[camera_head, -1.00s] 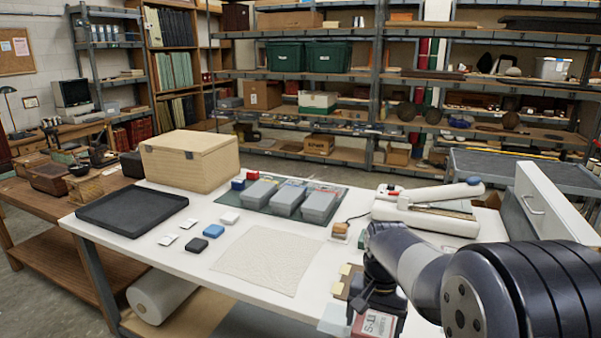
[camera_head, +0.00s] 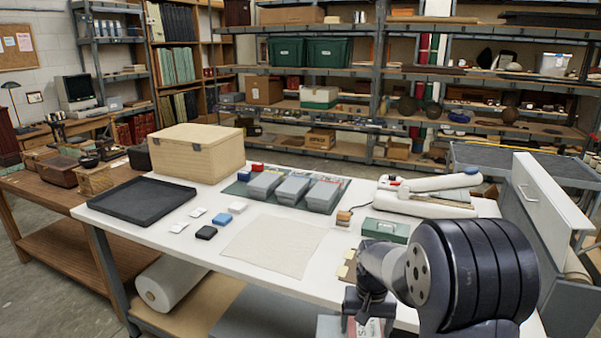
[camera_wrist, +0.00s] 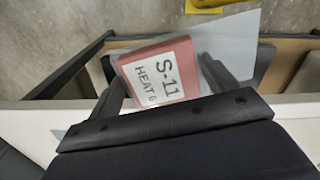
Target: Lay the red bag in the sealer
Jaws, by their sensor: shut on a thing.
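The red bag (camera_wrist: 160,75) is a clear pouch with red contents and a white label reading "S-11 HEAT", the rest cut off. My gripper (camera_wrist: 168,88) is shut on it in the wrist view. In the head view, my gripper (camera_head: 362,303) hangs at the table's front edge with the bag (camera_head: 368,328) below it, partly cut off by the frame. The sealer (camera_head: 425,205) is a long white device at the table's back right, with its upper arm raised. It stands behind my gripper, well apart from the bag.
A small green box (camera_head: 385,230) stands between my arm and the sealer. Grey lidded boxes (camera_head: 292,190) stand left of the sealer on a green mat. A pale cloth (camera_head: 275,246) lies mid-table. A grey cabinet (camera_head: 550,250) stands at the right.

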